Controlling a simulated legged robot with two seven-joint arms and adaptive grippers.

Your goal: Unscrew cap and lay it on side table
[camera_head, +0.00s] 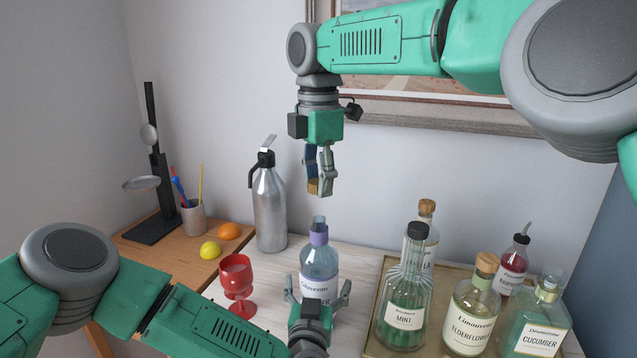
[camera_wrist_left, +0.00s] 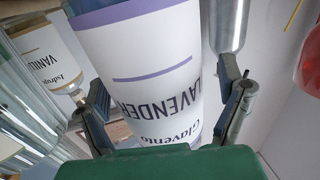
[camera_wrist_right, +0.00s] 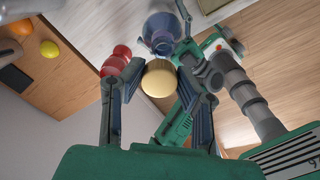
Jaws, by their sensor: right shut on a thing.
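The lavender bottle (camera_head: 319,264) stands upright, its purple-collared neck uncapped. My left gripper (camera_head: 318,292) is open, its fingers on either side of the bottle's lower body; the left wrist view shows the label (camera_wrist_left: 150,75) between them, with a gap on the right. My right gripper (camera_head: 320,188) is shut on a tan round cap (camera_head: 313,187), held above the bottle and apart from it. The cap (camera_wrist_right: 159,78) also shows in the right wrist view. The wooden side table (camera_head: 165,252) is at the left.
On the side table are a lemon (camera_head: 210,250), an orange (camera_head: 229,231), a pen cup (camera_head: 194,217) and a dark stand (camera_head: 152,228). A red goblet (camera_head: 237,277) and a metal siphon (camera_head: 269,208) stand near the bottle. A tray (camera_head: 374,347) of several bottles is at right.

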